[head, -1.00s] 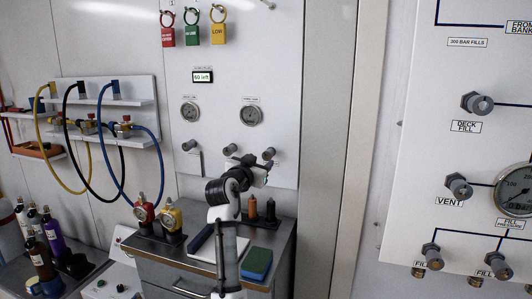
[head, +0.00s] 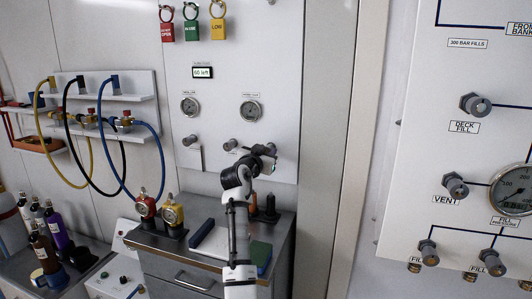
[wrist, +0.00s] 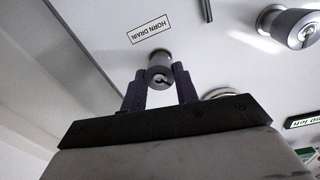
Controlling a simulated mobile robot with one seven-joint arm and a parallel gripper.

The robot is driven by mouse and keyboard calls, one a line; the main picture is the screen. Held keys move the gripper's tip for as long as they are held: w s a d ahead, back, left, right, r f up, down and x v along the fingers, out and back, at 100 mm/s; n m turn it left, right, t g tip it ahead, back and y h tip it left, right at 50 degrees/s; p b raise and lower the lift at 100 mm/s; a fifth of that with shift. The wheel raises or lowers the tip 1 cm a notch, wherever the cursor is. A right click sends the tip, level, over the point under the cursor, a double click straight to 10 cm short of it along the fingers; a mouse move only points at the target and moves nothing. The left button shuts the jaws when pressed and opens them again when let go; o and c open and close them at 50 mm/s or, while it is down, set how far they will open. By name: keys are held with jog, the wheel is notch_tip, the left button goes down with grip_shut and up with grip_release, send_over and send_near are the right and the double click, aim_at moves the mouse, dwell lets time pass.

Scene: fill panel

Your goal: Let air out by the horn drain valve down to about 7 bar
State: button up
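The horn drain valve knob (wrist: 158,76) is a round grey knob on the white panel, beside its "HORN DRAIN" label (wrist: 150,30) in the wrist view. My gripper (wrist: 160,70) has one dark finger on each side of this knob, very close to it. I cannot tell whether the fingers press on it. In the head view my gripper (head: 270,154) is at the rightmost of three lower panel knobs and hides most of it. The right-hand gauge (head: 250,111) is above the knobs, and the left-hand gauge (head: 189,106) is beside it. Their needles are too small to read.
A small display (head: 203,72) reads "60 left". Other knobs (head: 190,140) (head: 230,144) are to the left on the panel. Below is a steel cabinet with a blue-green sponge (head: 259,257) and red and yellow gauge fittings (head: 172,214). Hoses hang further left.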

jog(key=c, duration=0.4)
jog(key=shift+n, duration=1.1)
jog(key=o, duration=0.9)
jog(key=shift+o, duration=0.2)
jog(key=shift+b, duration=0.3)
jog(key=b+v, duration=0.4)
jog(key=v, duration=1)
